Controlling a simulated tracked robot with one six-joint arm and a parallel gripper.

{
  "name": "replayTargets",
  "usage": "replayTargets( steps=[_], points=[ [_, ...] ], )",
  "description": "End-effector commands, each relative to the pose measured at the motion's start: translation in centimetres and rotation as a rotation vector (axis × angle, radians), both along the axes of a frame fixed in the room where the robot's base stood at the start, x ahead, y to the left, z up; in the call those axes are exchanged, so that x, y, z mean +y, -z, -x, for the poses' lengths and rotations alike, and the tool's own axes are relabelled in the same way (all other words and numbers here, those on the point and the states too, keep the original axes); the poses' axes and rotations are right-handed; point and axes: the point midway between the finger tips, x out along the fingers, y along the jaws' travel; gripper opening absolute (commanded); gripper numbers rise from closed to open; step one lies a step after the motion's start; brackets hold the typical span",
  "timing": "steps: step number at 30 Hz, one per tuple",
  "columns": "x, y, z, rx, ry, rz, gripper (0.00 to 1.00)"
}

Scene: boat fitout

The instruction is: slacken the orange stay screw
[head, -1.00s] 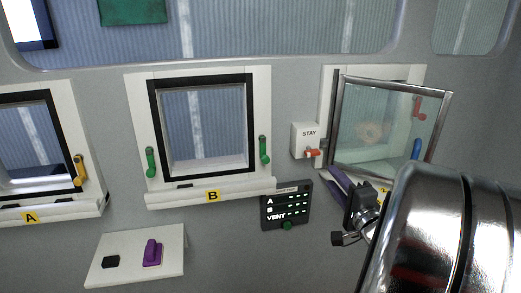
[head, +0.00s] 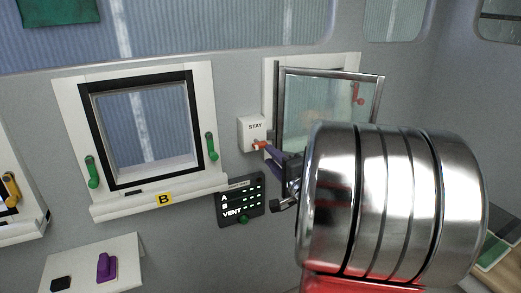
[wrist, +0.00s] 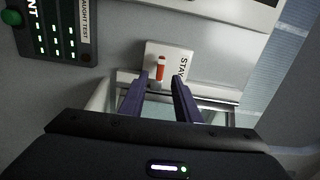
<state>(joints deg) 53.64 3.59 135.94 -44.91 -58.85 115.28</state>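The orange stay screw (head: 257,146) sticks out from a white block marked STAY (head: 250,125), left of the open framed window (head: 328,98). In the wrist view the orange screw (wrist: 161,70) has a pale end and lies between the lines of my two purple fingers. My gripper (wrist: 160,76) is open, with a finger on each side of the screw, and a gap shows on both sides. In the head view my gripper (head: 266,148) is at the screw, and my arm hides the lower part of the window. I cannot tell whether the fingertips reach past the screw's end.
A dark panel with lit marks and a green knob (head: 240,200) is below and left of the block. Window B (head: 142,130), with green handles, is further left. A white shelf (head: 125,243) holds a purple piece (head: 107,267) and a black one (head: 61,284).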

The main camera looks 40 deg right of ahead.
Motion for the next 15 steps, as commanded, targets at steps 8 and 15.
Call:
replayTargets(
  steps=[8,15],
  points=[
    [-1.1,0.1,-4.2,0.001,-0.003,-0.001,0.30],
    [-1.8,0.0,-6.3,0.000,-0.001,0.000,0.30]
  ],
)
